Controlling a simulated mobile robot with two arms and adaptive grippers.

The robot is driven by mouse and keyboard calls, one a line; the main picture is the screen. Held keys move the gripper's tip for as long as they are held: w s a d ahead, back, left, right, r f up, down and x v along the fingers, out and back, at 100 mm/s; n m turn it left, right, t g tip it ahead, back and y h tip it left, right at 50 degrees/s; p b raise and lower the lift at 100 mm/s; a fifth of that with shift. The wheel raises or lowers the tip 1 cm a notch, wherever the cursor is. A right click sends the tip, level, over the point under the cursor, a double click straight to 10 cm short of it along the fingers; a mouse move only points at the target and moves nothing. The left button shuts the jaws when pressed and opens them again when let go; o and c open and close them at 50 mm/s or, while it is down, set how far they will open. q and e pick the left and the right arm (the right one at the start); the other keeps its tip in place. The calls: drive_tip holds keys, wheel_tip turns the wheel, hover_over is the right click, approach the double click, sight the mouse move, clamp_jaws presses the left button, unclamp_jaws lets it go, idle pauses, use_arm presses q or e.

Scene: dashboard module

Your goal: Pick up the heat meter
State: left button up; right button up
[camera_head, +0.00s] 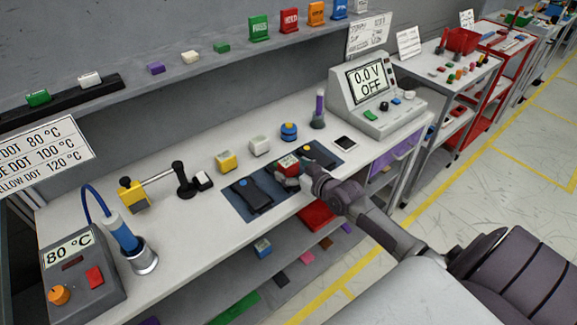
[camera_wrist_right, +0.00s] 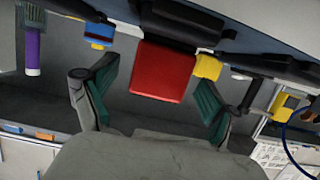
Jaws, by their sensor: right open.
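No label marks the heat meter, so I cannot tell for sure which item it is. In the right wrist view the red block (camera_wrist_right: 163,72) shows as a plain red face ahead of my right gripper (camera_wrist_right: 156,88). The gripper's fingers are open, one on each side of the block. No grip on it is visible. My left gripper is not in view.
Black fixtures (camera_head: 251,194) lie on the mat. Yellow (camera_head: 226,161), white (camera_head: 259,146) and blue (camera_head: 289,131) items stand behind it, with a purple tube (camera_head: 319,110). An 80 °C station (camera_head: 82,280) stands left, a 0.0 V unit (camera_head: 375,100) right.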

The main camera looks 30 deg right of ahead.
drive_tip(key=shift+x, duration=1.15)
drive_tip(key=shift+s, duration=0.1)
drive_tip(key=shift+c, duration=1.4)
drive_tip(key=shift+r, duration=0.1)
drive_tip(key=c, duration=1.2)
